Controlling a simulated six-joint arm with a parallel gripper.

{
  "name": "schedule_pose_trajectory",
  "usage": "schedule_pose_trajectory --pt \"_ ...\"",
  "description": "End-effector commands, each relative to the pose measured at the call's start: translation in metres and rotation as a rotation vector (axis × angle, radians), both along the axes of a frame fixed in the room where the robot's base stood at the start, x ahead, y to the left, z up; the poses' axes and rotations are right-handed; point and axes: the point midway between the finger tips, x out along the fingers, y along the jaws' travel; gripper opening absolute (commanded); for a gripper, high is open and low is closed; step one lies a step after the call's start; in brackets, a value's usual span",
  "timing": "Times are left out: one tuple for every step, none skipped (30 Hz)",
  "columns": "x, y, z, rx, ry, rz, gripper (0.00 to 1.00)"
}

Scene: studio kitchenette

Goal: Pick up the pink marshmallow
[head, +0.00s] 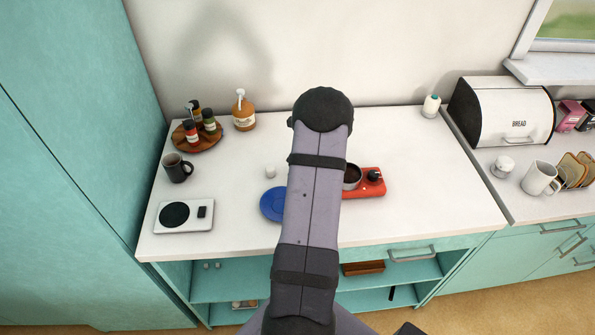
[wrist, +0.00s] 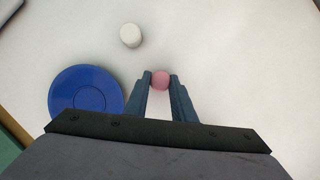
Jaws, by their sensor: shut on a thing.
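The pink marshmallow (wrist: 161,81) is a small round pink piece between the two fingertips in the wrist view. My gripper (wrist: 160,80) is shut on it, with one blue-grey finger on each side. The white counter lies behind it; I cannot tell whether the marshmallow touches the counter. In the head view my arm hides the marshmallow and my gripper.
A white marshmallow (wrist: 130,35) and a blue plate (wrist: 86,92) lie close on the left; the plate is partly hidden by my arm in the head view. A red burner (head: 365,185) with a pot (head: 352,177) stands right of my arm.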

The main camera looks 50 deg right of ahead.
Motion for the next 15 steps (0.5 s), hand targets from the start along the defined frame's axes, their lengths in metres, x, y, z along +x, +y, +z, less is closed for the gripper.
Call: schedule_pose_trajectory --pt "0.000 0.000 0.003 -0.001 -0.001 0.001 0.03" --pt "0.000 -0.001 0.006 -0.003 -0.002 0.001 0.03" --pt "0.001 -0.001 0.011 -0.004 -0.003 0.001 0.03" --pt "0.001 -0.001 0.014 -0.004 -0.003 0.001 0.03" --pt "0.000 -0.001 0.018 -0.004 -0.002 0.001 0.03" --pt "0.000 -0.001 0.025 -0.005 -0.003 0.001 0.03" --pt "0.001 -0.001 0.029 -0.005 -0.004 0.000 0.03" --pt "0.001 -0.001 0.035 -0.005 -0.004 0.001 0.03" --pt "0.001 -0.001 0.042 -0.006 -0.003 0.000 0.03" --pt "0.001 -0.001 0.047 -0.006 -0.003 0.000 0.03" --pt "0.001 -0.001 0.052 -0.006 -0.002 0.001 0.03" --pt "0.001 -0.001 0.059 -0.005 -0.004 0.000 0.03" --pt "0.001 -0.001 0.064 -0.006 -0.003 0.001 0.03" --pt "0.001 -0.001 0.068 -0.005 -0.003 0.000 0.03" --pt "0.000 -0.001 0.074 -0.006 -0.001 0.000 0.03"
